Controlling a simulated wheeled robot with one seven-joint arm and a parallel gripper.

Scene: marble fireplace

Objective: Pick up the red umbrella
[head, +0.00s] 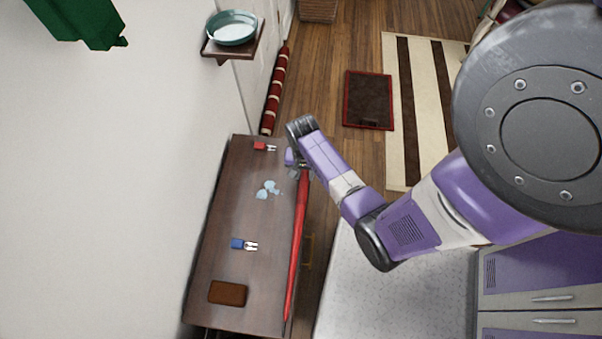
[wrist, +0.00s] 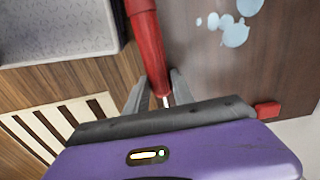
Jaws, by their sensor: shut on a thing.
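The red umbrella (head: 297,240) is long, thin and folded. In the head view it runs along the right edge of the dark wooden table, its upper end at my gripper (head: 300,170). My wrist hides the tip of that end. I cannot tell whether the umbrella touches the tabletop.
The wooden table (head: 215,240) bears a red small object (head: 260,146), a blue one (head: 237,244), a brown box (head: 228,293) and pale blue patches (head: 264,190). A dark mat (head: 368,98) and striped rug (head: 417,75) lie on the floor. A teal bowl (head: 233,37) sits on a wall shelf.

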